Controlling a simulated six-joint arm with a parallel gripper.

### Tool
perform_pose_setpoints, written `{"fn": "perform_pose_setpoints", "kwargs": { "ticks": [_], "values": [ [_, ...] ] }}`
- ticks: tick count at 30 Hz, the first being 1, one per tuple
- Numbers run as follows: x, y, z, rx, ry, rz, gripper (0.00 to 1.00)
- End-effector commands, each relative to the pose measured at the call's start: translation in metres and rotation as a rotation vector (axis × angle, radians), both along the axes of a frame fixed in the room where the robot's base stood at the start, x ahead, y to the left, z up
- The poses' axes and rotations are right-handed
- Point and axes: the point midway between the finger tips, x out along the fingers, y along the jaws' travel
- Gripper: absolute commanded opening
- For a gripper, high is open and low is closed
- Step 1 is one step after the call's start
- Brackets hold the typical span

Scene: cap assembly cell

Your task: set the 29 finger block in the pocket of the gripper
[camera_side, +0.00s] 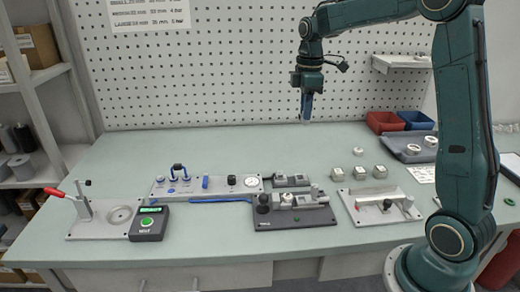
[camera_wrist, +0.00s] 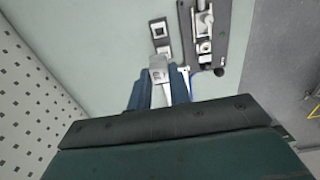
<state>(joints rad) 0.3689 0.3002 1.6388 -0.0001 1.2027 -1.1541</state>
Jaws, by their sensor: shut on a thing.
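My gripper (camera_side: 306,118) hangs high above the back of the bench in the side view, pointing down. In the wrist view its blue fingers (camera_wrist: 161,88) are shut on a pale grey block (camera_wrist: 159,66), which I take to be the finger block; its number cannot be read. In the side view the block is too small to make out. A dark fixture plate (camera_side: 268,223) holding a metal assembly (camera_side: 297,199) sits on the bench below and well apart from my gripper. The plate also shows in the wrist view (camera_wrist: 220,62). I cannot make out the pocket clearly.
Several small pale blocks (camera_side: 359,173) stand right of the fixture. A small dark nest plate (camera_side: 299,182) lies behind it. A grey panel with a gauge (camera_side: 220,191), a red-handled press (camera_side: 84,203) and a green-lit box (camera_side: 148,226) are left. Red and blue bins stand back right.

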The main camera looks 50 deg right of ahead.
Motion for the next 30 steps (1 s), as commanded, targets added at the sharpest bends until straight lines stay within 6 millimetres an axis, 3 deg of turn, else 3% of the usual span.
{"fn": "perform_pose_setpoints", "kwargs": {
  "ticks": [11,21,30],
  "values": [
    [-0.011,0.028,-0.035,0.001,0.004,0.003,0.00],
    [-0.042,0.072,-0.089,0.001,0.004,0.003,0.00],
    [-0.062,0.091,-0.113,0.001,0.001,0.000,0.00]
  ]
}}
